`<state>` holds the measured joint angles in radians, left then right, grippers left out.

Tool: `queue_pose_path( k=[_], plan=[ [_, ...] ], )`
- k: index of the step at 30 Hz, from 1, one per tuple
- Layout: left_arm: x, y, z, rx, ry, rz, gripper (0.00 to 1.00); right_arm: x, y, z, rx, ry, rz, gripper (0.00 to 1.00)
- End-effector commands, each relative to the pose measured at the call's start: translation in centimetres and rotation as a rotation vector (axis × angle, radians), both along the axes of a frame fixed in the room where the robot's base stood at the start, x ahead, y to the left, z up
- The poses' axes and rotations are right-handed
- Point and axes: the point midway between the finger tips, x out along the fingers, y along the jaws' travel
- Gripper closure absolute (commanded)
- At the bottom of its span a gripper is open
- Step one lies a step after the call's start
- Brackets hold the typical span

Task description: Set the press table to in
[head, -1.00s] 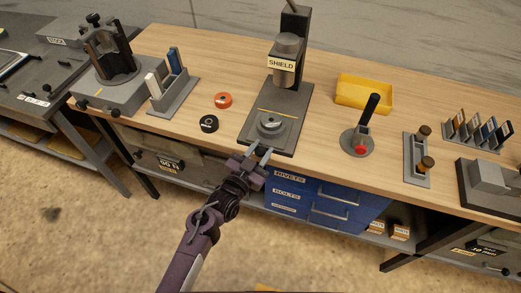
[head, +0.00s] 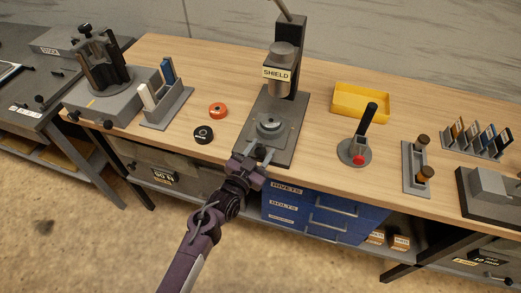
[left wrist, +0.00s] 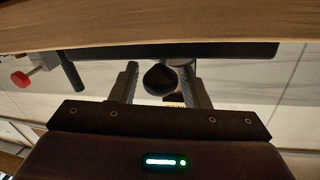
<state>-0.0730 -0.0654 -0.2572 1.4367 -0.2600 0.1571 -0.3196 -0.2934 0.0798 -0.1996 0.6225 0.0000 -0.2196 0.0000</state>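The press (head: 281,75) with its SHIELD label stands mid-bench. Its round press table (head: 270,127) sits on the dark base plate (head: 287,146), under and a little in front of the press head. My left gripper (head: 253,157) is at the front edge of the base plate, just in front of the press table. In the left wrist view, its two fingers (left wrist: 160,82) stand apart on either side of a dark round knob (left wrist: 160,78). A gap shows beside the knob; contact is hard to tell. My right gripper is in neither view.
An orange ring (head: 218,111) and a black ring (head: 203,134) lie left of the press. A yellow bin (head: 361,102) and a lever with a red knob (head: 356,151) stand to the right. Blue drawers (head: 318,214) are below the bench edge.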

Motion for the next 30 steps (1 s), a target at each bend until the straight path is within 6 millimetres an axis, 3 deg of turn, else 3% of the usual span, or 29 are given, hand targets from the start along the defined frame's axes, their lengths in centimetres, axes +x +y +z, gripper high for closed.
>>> queue_pose_path(
  k=[5, 11, 24, 30],
  plan=[
    [0.1, 0.0, 0.1, -0.001, -0.003, -0.001, 0.49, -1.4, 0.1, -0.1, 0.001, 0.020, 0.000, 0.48],
    [-0.2, 0.1, 0.1, -0.001, -0.003, 0.000, 0.49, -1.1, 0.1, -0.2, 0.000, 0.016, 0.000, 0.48],
    [-5.8, 3.3, -0.2, 0.001, 0.000, 0.000, 0.49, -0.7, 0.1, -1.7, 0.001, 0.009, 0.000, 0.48],
    [-6.7, 3.8, 0.0, 0.000, -0.002, 0.000, 0.49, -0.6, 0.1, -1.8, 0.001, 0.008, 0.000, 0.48]
  ],
)
